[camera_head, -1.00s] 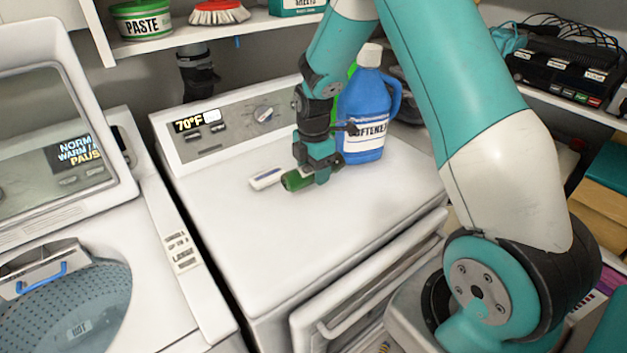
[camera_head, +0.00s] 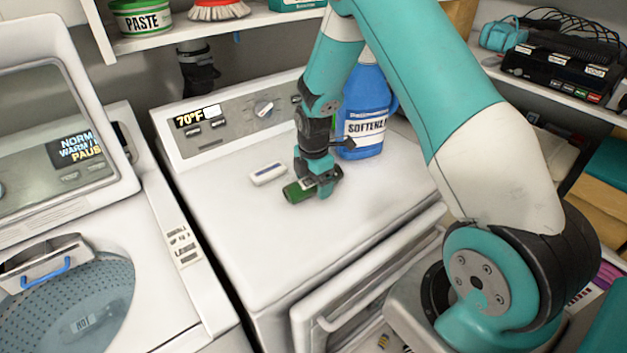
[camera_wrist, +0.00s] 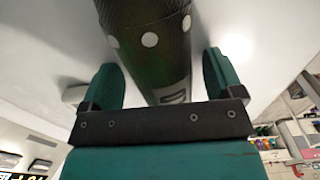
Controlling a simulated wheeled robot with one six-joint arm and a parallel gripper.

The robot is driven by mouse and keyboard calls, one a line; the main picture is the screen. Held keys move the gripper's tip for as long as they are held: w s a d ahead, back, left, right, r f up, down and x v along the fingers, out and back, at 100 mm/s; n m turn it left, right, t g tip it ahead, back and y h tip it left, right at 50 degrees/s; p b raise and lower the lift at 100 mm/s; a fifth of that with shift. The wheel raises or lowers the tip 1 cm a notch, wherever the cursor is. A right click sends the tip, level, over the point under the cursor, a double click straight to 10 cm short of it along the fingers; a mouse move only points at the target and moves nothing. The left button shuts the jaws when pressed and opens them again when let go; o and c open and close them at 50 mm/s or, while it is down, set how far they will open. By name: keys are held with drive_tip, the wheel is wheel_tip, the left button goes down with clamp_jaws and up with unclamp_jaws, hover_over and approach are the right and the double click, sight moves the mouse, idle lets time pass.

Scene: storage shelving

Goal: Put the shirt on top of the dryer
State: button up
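The dryer (camera_head: 260,235) is the white machine in the middle of the head view, with a 70°F display on its back panel. I cannot make out a shirt in either view. My gripper (camera_head: 313,188) is low over the dryer top, at a dark green cylinder (camera_head: 297,191). In the wrist view the cylinder (camera_wrist: 150,50) lies between the fingers of my gripper (camera_wrist: 165,80). The fingers are apart, with a gap showing on each side of it.
A small white box (camera_head: 268,173) lies left of my gripper. A blue softener bottle (camera_head: 365,115) stands close behind it. An open washer (camera_head: 150,235) is at left. A shelf (camera_head: 240,28) hangs above. The dryer's front left top is clear.

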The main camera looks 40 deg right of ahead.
sight(309, 179)
wheel_tip(309, 179, up, 12)
drive_tip(key=b, duration=0.3)
drive_tip(key=shift+f, duration=0.25)
drive_tip(key=s+a+r+m+y, duration=0.1)
drive_tip(key=s+a+r+m, duration=0.25)
drive_tip(key=s+a, duration=0.2)
drive_tip(key=s+a+r+m+y, duration=0.1)
drive_tip(key=s+a+r+m, duration=0.1)
drive_tip(key=s+a+r, duration=0.4)
drive_tip(key=s+a+r+m+y, duration=0.1)
drive_tip(key=s+a+m, duration=0.2)
drive_tip(key=s, duration=0.4)
drive_tip(key=s+a+r+m+y, duration=0.1)
drive_tip(key=s+a+m, duration=0.2)
drive_tip(key=s+a, duration=0.3)
drive_tip(key=shift+s+a+r, duration=0.3)
drive_tip(key=shift+s, duration=0.75)
